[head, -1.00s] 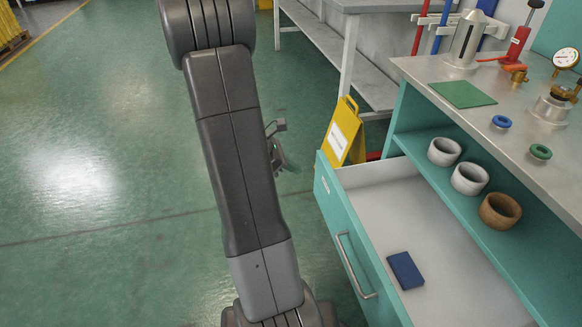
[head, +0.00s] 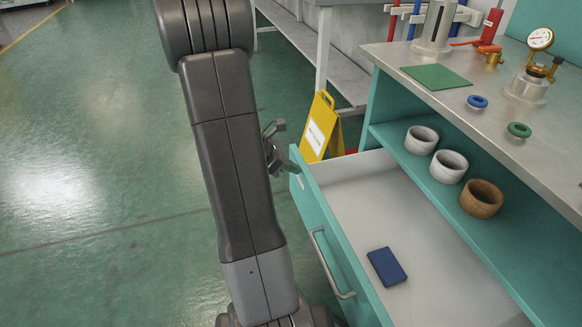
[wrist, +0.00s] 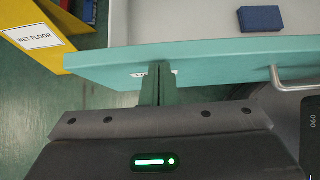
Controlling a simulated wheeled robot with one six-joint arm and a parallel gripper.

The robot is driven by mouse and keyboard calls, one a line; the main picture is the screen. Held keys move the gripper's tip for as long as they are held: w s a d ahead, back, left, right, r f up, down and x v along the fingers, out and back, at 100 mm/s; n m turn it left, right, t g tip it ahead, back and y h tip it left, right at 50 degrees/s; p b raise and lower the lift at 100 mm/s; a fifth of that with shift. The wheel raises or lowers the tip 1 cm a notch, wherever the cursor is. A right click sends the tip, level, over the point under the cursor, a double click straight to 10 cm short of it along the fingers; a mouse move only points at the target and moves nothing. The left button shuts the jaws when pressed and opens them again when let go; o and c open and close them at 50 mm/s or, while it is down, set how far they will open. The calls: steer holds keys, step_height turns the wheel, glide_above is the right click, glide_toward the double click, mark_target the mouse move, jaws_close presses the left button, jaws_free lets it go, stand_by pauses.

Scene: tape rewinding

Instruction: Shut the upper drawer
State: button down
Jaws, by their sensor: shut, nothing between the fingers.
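The upper drawer (head: 316,236) is pulled out from the teal workbench, with its inside showing. Its front panel also shows in the wrist view (wrist: 210,60), with a metal handle (head: 331,262) and a partly covered label. A dark blue block (head: 387,267) lies on the drawer's pale floor, and it also shows in the wrist view (wrist: 260,19). My gripper (wrist: 158,72) is shut and empty, its fingertips at the outer face of the drawer front, over the label; I cannot tell if they touch. In the head view my arm partly hides it near the drawer's far corner.
A yellow wet floor sign (head: 318,128) stands just beyond the drawer's far corner. Three rings or cups, one of them a brown cup (head: 482,200), sit on the shelf above the drawer. The benchtop (head: 440,110) holds a green mat and fittings. Floor at the left is clear.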

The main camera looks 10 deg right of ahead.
steer(key=shift+d, duration=0.15)
steer(key=w+d, duration=0.2)
steer(key=d, duration=1)
steer(key=w+d+p, duration=0.1)
steer(key=w+d, duration=0.2)
steer(key=d, duration=1)
steer(key=shift+d, duration=0.25)
steer(key=shift+r, duration=0.1)
